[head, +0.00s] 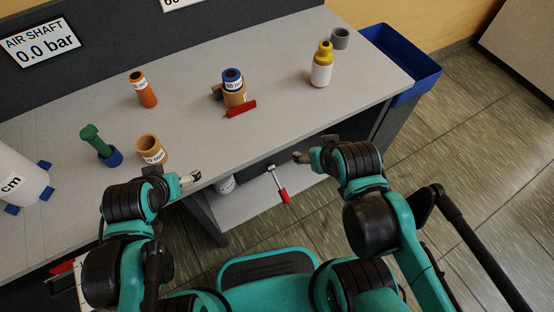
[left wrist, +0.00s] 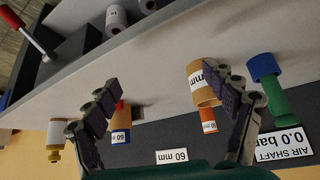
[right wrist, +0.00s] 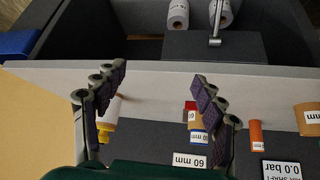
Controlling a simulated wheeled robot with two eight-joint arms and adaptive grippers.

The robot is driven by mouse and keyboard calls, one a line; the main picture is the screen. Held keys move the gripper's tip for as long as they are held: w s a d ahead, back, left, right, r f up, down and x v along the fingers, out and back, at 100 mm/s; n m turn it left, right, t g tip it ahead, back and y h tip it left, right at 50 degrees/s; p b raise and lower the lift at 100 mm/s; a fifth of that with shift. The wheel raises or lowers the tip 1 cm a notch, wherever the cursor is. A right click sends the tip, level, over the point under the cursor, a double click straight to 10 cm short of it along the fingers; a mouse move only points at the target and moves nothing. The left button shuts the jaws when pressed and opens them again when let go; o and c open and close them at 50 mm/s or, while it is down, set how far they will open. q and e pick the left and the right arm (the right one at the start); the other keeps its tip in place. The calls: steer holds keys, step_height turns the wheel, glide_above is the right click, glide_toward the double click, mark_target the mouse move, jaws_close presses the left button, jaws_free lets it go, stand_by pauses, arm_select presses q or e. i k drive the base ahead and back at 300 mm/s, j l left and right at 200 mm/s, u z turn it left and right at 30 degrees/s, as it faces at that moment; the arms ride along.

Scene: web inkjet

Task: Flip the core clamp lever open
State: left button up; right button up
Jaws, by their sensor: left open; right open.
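A red lever bar (head: 241,108) lies at the front of a brown core (head: 235,97) with a blue top, which stands by a small dark block on the bench. In the right wrist view the red bar (right wrist: 190,105) shows beside the core (right wrist: 198,126), partly hidden by a finger. My left gripper (head: 193,177) is open and empty near the bench's front edge, left of and nearer than the lever. My right gripper (head: 299,157) is open and empty off the front edge, to the lever's right.
A blue bin (head: 412,75) is at the right.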

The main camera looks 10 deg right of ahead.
mark_target(284, 195)
steer(key=k+l, duration=0.1)
steer(key=l, duration=0.3)
steer(key=k+l, duration=0.1)
steer(key=l, duration=0.25)
steer(key=k+l, duration=0.1)
steer(key=l, duration=0.3)
steer(key=k+l+u, duration=0.1)
steer(key=l, duration=0.3)
steer(key=k+l, duration=0.1)
steer(key=l, duration=0.3)
steer(key=k+l, duration=0.1)
steer(key=l, duration=0.25)
